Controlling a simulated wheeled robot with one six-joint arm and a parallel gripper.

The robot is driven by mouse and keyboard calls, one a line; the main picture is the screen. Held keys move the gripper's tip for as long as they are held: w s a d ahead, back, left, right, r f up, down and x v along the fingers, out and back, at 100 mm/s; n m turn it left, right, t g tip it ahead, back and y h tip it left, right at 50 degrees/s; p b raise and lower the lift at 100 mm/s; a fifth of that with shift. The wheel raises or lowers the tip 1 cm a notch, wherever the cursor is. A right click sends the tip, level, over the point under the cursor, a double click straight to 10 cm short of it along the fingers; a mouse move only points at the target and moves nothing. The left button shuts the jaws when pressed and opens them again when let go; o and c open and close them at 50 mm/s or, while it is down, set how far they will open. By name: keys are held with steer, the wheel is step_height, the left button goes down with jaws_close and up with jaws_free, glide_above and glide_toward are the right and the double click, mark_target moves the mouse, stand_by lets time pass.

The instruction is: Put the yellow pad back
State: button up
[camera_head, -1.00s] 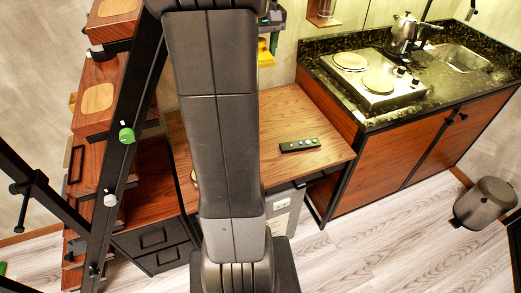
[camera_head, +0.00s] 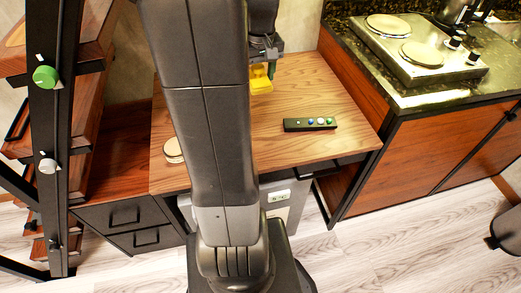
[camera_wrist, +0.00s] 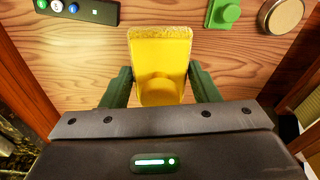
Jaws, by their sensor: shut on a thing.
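The yellow pad (camera_wrist: 160,65) is between the green fingers of my gripper (camera_wrist: 160,88) in the wrist view, and my gripper is shut on it. The pad has a paler, rough far edge. In the head view the yellow pad (camera_head: 261,82) shows above the back part of the wooden desk (camera_head: 290,88), just right of my arm. My gripper (camera_head: 266,72) points down there. My arm hides part of the pad and of the desk. I cannot tell whether the pad touches the desk.
A dark remote (camera_head: 310,124) lies on the desk's right side. A round pale disc (camera_head: 173,150) lies at its left edge, and a green block (camera_wrist: 223,13) near the disc (camera_wrist: 284,15).

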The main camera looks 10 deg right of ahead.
steer(key=b, duration=0.5)
glide_above(261, 138)
step_height(261, 138, down, 9)
step_height(261, 138, down, 10)
steer(key=shift+r+b, duration=0.1)
steer(key=shift+b, duration=0.55)
steer(key=shift+f, duration=0.25)
steer(key=o, duration=1)
steer(key=shift+r, duration=0.1)
steer(key=r, duration=0.4)
steer(key=s+r+p, duration=0.1)
steer(key=r, duration=0.3)
steer(key=r+p, duration=0.1)
steer(key=r, duration=0.3)
steer(key=shift+s+r, duration=0.1)
steer(key=shift+s, duration=0.1)
